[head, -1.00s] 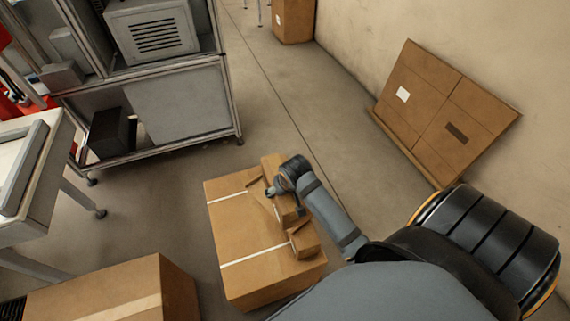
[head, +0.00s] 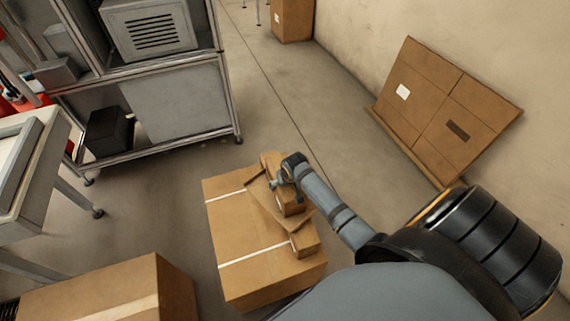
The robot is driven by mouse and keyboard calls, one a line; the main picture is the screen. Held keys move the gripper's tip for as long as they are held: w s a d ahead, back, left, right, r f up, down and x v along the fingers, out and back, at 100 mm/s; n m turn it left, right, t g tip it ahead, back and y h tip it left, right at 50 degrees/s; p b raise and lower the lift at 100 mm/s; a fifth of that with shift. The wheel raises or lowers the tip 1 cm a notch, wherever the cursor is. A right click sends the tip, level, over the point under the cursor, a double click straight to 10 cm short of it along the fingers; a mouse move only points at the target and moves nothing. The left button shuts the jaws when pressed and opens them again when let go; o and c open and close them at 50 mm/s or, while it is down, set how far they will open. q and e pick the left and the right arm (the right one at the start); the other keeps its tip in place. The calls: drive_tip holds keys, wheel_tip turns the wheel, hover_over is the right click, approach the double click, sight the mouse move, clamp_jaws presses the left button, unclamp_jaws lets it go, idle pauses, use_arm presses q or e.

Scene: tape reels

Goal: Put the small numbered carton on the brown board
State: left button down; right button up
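A large brown carton (head: 235,235) with white tape strips stands on the floor. A thin brown board (head: 259,203) lies slantwise on its top, partly covered. A small carton (head: 291,207) is at the board, below my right gripper (head: 284,186); I cannot tell whether they touch. Two other small cartons are on the large carton's right side, one at the far end (head: 270,160) and one at the near end (head: 306,241). No number is legible on any of them. The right gripper's fingers are too small and overlapped to read. My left gripper is out of view.
A metal rack (head: 180,105) stands at the back left, and a white table (head: 28,170) at the left edge. Another carton (head: 100,292) is at the lower left. Flattened cardboard (head: 445,115) leans on the right wall. Floor behind the large carton is clear.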

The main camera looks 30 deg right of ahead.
drive_tip(key=shift+r, duration=0.1)
drive_tip(key=o, duration=1.5)
drive_tip(key=p+v, duration=0.2)
drive_tip(key=v, duration=1)
drive_tip(key=shift+s+p, duration=0.1)
drive_tip(key=shift+p, duration=0.2)
